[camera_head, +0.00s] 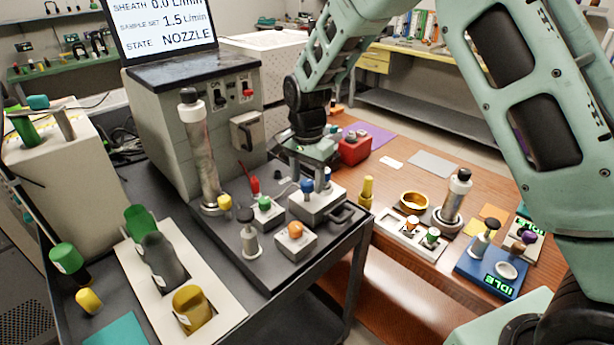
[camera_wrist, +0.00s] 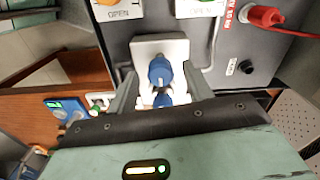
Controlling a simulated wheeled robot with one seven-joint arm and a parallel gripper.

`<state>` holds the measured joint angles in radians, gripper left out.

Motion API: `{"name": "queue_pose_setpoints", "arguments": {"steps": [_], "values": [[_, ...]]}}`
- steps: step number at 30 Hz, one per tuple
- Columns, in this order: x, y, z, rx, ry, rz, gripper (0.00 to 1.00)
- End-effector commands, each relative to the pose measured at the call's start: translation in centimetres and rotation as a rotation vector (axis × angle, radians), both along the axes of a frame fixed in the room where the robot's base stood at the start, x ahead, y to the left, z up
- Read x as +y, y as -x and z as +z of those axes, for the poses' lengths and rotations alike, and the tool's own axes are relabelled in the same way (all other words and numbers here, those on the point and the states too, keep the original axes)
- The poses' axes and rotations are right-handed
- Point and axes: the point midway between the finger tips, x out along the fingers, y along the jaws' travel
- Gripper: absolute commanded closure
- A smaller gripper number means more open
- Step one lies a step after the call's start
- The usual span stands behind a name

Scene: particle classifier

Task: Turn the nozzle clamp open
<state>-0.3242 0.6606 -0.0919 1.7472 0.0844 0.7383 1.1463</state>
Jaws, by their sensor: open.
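A pale block (camera_head: 318,205) on the dark cart carries blue knob-like parts (camera_head: 307,187); I cannot tell for certain that it is the nozzle clamp. In the wrist view, a blue knob (camera_wrist: 160,72) stands on a white plate (camera_wrist: 172,47), with a second blue part (camera_wrist: 163,98) nearer me. My gripper (camera_head: 312,170) is just above the block. In the wrist view, my gripper (camera_wrist: 162,90) is open, with one finger on each side of the blue parts. No contact can be made out. The lower part of the block is hidden in the wrist view.
Green (camera_head: 264,203) and orange (camera_head: 295,230) knobs on blocks, and a black-topped post (camera_head: 249,235), stand close by. A grey machine (camera_head: 225,125) with a screen (camera_head: 165,25) reading "STATE NOZZLE" and a tall metal cylinder (camera_head: 202,155) are behind left. A wooden table (camera_head: 385,250) lies right.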

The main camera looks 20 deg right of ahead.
Motion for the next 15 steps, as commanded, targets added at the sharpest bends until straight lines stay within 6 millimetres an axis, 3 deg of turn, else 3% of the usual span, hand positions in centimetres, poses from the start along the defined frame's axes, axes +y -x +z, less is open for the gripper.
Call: {"name": "queue_pose_setpoints", "arguments": {"steps": [9, 14, 15], "values": [[0.01, -0.01, -0.31, -0.001, -0.001, 0.0, 0.49], [0.0, -0.01, -0.29, -0.001, -0.001, 0.0, 0.91], [-0.01, -0.01, -0.28, -0.001, -0.001, 0.0, 0.94]]}}
